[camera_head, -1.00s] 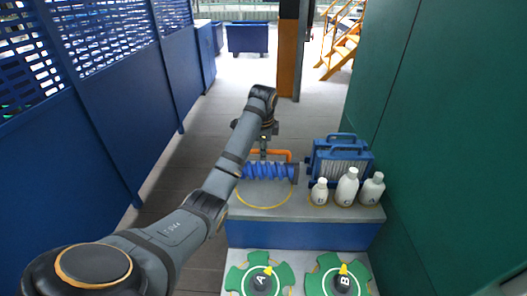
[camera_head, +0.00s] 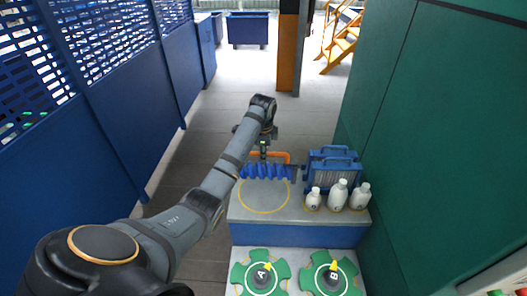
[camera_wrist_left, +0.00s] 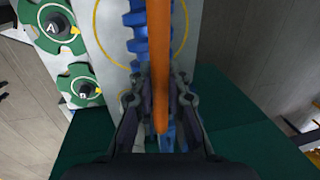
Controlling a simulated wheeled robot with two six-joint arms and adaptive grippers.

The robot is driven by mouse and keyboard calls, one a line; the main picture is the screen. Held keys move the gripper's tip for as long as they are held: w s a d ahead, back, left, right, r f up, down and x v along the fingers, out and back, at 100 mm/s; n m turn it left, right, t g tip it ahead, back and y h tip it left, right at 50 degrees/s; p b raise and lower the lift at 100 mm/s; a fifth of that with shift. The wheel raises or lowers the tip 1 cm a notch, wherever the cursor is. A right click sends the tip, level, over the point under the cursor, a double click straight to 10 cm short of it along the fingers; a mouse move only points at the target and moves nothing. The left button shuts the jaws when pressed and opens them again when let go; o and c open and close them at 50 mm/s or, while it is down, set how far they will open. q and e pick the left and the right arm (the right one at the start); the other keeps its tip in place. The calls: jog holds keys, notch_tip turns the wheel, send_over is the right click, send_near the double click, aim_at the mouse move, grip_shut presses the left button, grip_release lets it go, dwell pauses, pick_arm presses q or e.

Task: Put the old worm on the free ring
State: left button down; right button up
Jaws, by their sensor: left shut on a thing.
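The old worm (camera_head: 266,171) is a blue ribbed screw lying level under an orange handle (camera_head: 281,154). My left gripper (camera_head: 263,150) is above it, shut on it by the handle. In the left wrist view, the orange handle (camera_wrist_left: 158,60) runs between the fingers of my left gripper (camera_wrist_left: 158,98) and hides part of the blue worm (camera_wrist_left: 137,22). A yellow ring (camera_head: 263,213) is marked on the grey bench top, empty in its visible part. The worm is at the ring's far side; whether it touches the bench is unclear. My right gripper is out of view.
A blue case (camera_head: 333,170) stands at the bench's back right, with white bottles (camera_head: 337,196) before it. Green wheels marked A (camera_head: 250,279) and B (camera_head: 322,284) sit in front, lower. A green wall (camera_head: 440,150) closes the right side.

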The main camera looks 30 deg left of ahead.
aim_at(263, 167)
pick_arm(q)
notch_tip(263, 167, down, 3)
jog(key=shift+w+f, duration=0.1)
jog(key=shift+f, duration=2)
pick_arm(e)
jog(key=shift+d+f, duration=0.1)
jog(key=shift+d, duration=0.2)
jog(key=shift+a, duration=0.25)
pick_arm(q)
jog(key=shift+s+f, duration=0.2)
jog(key=shift+f, duration=0.2)
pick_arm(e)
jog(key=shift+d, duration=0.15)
pick_arm(q)
jog(key=c, duration=1.2)
grip_release()
jog(key=shift+d, duration=0.1)
jog(key=shift+s+f, duration=0.1)
jog(key=shift+f, duration=0.05)
jog(key=r, duration=0.4)
jog(key=s+r, duration=0.1)
jog(key=r, duration=0.3)
jog(key=d+r, duration=0.1)
jog(key=r, duration=0.3)
jog(key=shift+s, duration=0.35)
